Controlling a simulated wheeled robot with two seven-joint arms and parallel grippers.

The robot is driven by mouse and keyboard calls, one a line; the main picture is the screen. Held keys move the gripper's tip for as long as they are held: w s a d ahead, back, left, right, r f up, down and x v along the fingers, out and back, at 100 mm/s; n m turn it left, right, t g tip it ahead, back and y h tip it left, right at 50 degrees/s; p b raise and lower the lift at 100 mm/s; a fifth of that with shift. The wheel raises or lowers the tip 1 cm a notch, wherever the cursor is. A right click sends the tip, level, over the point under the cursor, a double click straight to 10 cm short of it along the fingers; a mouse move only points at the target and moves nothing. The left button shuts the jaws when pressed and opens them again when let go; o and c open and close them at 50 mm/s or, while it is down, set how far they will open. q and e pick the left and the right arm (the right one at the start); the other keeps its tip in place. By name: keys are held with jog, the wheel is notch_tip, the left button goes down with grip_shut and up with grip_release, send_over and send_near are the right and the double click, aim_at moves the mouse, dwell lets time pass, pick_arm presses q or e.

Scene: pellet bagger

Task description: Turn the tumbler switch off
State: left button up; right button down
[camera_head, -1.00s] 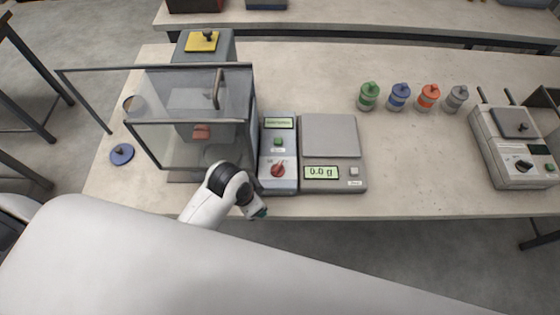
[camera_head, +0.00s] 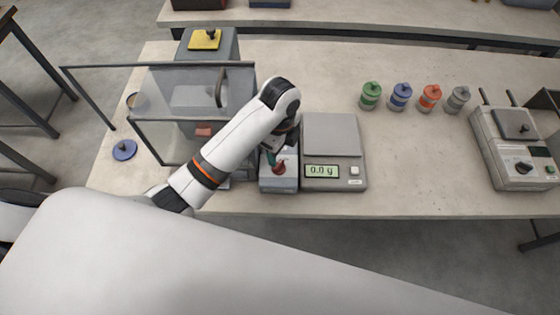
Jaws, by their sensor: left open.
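The grey control box (camera_head: 278,184) stands on the bench between the clear-walled cabinet and the scale. Its red knob (camera_head: 279,168), which looks like the tumbler switch, shows at the front of the box. My left arm comes in from the left over the cabinet's front corner. My left gripper (camera_head: 274,156) points down over the box, open, with its dark fingertips close to the red knob. I cannot tell whether they touch it. The box's display and green button are hidden behind my arm, and the knob's setting cannot be read. My right gripper is not in view.
The clear-walled cabinet (camera_head: 150,144) stands left of the box, close to my arm. The scale (camera_head: 331,135) stands right beside the box. Several small capped jars (camera_head: 401,97) and a grey device (camera_head: 515,160) are farther right. The bench between is clear.

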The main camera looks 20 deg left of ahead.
aim_at(280, 165)
pick_arm(q)
notch_tip(280, 165, down, 6)
jog(key=shift+r+p, duration=0.1)
jog(key=shift+p, duration=0.55)
jog(key=shift+f, duration=0.75)
jog(key=c, duration=1)
